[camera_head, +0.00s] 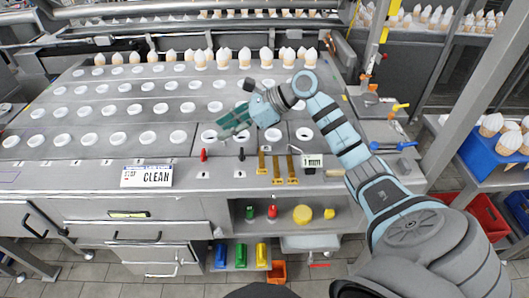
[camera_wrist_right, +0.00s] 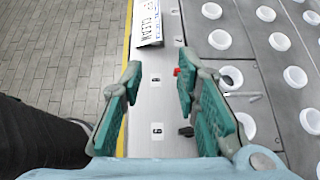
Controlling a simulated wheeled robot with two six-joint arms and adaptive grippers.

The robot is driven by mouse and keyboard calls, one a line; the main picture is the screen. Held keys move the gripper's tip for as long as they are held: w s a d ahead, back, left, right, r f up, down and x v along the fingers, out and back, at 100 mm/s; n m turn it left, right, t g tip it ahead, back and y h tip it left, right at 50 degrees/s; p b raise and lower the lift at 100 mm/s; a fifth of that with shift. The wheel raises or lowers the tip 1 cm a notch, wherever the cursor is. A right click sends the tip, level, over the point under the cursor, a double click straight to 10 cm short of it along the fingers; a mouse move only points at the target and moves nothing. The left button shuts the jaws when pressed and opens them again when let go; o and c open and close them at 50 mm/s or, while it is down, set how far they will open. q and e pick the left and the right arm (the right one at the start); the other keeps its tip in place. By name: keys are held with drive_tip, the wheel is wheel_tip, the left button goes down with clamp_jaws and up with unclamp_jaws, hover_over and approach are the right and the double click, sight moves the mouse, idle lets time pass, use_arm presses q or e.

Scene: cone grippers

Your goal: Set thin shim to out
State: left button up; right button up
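Three brass-coloured strips (camera_head: 277,168) stand side by side at the front edge of the metal worktop, left of a small "1 mm" label (camera_head: 312,161). They may be the shims; I cannot tell which is thin or how each is set. My right gripper (camera_head: 234,120) is above the worktop, to the left of and behind the strips. In the wrist view the right gripper (camera_wrist_right: 160,66) has its green fingers wide apart with nothing between them. The strips do not show in that view. My left gripper is not in view.
A red lever (camera_head: 203,155) and a black lever (camera_head: 241,153) stand on the front strip. A "CLEAN" sign (camera_head: 146,176) lies to their left. Rows of white-rimmed holes fill the worktop, with cones behind. A shelf below holds coloured items.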

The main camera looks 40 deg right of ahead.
drive_tip(key=s+d+f+g+h, duration=0.1)
drive_tip(key=s+d+g+h, duration=0.5)
drive_tip(key=d, duration=0.8)
drive_tip(key=t+y+b, duration=0.1)
drive_tip(key=b, duration=0.4)
approach(263, 162)
drive_tip(key=x, duration=0.7)
drive_tip(key=shift+w+f+p, duration=0.1)
drive_tip(key=shift+f+p, duration=0.25)
drive_tip(key=shift+f, duration=0.05)
drive_tip(key=shift+a+f, duration=0.15)
drive_tip(key=shift+f, duration=0.25)
drive_tip(key=shift+w, duration=0.1)
clamp_jaws()
